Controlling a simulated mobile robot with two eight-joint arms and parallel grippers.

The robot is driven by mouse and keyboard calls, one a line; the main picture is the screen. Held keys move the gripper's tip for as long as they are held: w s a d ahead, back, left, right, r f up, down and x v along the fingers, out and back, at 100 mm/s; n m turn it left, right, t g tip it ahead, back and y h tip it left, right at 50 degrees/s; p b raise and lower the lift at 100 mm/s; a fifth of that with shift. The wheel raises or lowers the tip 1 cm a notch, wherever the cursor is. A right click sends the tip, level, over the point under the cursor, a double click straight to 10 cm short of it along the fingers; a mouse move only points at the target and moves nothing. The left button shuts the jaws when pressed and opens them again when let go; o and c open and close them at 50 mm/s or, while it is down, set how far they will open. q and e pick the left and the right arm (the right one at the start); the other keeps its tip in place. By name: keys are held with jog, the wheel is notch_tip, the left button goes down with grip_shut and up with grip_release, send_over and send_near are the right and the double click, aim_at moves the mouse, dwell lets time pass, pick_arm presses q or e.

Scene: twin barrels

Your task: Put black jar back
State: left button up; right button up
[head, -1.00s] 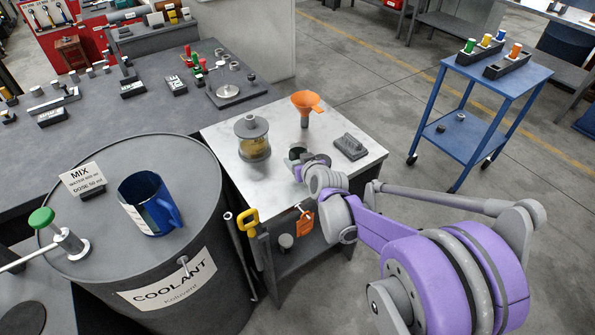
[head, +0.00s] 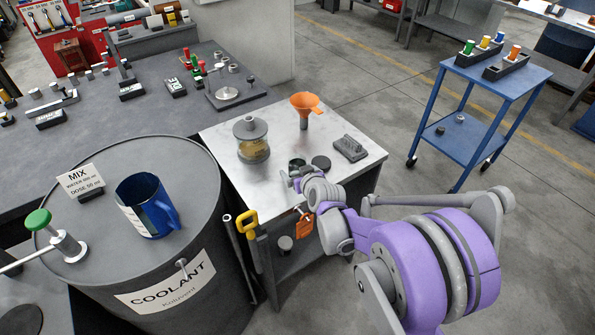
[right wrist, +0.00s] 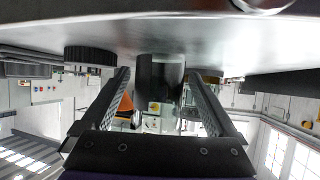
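The black jar (head: 297,164) stands near the front of the metal-topped side table (head: 215,136), partly hidden by my right gripper. In the right wrist view, which shows the table surface at the top, the dark jar (right wrist: 160,74) is between the two fingers. Narrow gaps show on both sides of it. My right gripper (head: 289,178) is open at the jar; its fingers also show in the right wrist view (right wrist: 160,88). A flat black round lid (head: 321,162) lies just right of the jar; a ribbed black disc (right wrist: 89,55) shows in the wrist view. My left gripper is out of view.
The coolant barrel (head: 190,215) with a blue jug (head: 148,205) is at left. A blue cart (head: 490,85) stands at right.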

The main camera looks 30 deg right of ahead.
jog(key=shift+s+r, duration=0.1)
jog(key=shift+r, duration=0.2)
jog(key=p+v, duration=0.1)
jog(key=v, duration=1)
jog(key=s+a+f+n+g+y, duration=0.1)
jog(key=s+a+f+g, duration=0.1)
jog(key=s+a, duration=0.4)
jog(key=s+a+f+n+g+y, duration=0.1)
jog(key=s+a+g, duration=0.4)
jog(key=s, duration=0.9)
jog(key=shift+a+f, duration=0.85)
jog(key=shift+a, duration=0.25)
